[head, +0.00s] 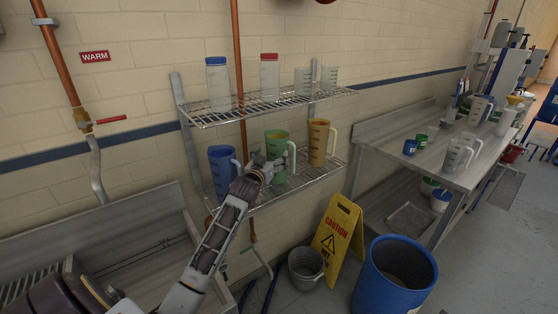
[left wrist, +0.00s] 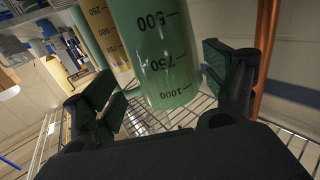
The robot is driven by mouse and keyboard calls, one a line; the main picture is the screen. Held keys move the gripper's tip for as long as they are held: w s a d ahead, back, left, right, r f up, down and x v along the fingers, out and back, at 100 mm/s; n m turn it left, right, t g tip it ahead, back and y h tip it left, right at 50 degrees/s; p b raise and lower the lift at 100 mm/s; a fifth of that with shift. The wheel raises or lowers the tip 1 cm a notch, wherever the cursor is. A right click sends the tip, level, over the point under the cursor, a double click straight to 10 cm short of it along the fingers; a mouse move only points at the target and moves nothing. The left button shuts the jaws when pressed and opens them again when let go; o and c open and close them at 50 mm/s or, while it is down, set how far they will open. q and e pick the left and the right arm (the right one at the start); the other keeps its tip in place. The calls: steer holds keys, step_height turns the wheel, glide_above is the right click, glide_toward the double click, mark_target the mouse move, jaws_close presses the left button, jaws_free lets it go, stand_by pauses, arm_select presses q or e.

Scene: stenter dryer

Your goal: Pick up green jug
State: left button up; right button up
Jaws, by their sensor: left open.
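The green jug (head: 277,142) stands on the lower wire shelf, between a blue jug (head: 221,168) and an orange jug (head: 318,143). In the left wrist view the green jug (left wrist: 160,50) shows its volume marks and lies between the two fingers. My left gripper (head: 262,170) is at the front of the green jug, close to its lower part. The left gripper (left wrist: 160,88) is open, with one finger on each side of the jug. I cannot tell whether either finger touches it. My right gripper is not in view.
The upper wire shelf (head: 262,107) holds clear bottles and beakers above the jugs. A copper pipe (head: 239,60) runs down behind the shelves. A metal sink (head: 130,255) is below left. A yellow caution sign (head: 338,230), grey bucket (head: 305,268) and blue barrel (head: 396,280) stand on the floor.

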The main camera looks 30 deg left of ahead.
mark_target(274, 152)
arm_select(q)
steer(key=shift+x, duration=0.75)
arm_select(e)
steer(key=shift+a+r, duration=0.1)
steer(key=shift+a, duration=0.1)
arm_select(q)
steer(key=shift+p+x, duration=0.4)
steer(key=shift+x, duration=1.9)
steer(key=shift+w+a, duration=0.1)
steer(key=shift+w, duration=0.2)
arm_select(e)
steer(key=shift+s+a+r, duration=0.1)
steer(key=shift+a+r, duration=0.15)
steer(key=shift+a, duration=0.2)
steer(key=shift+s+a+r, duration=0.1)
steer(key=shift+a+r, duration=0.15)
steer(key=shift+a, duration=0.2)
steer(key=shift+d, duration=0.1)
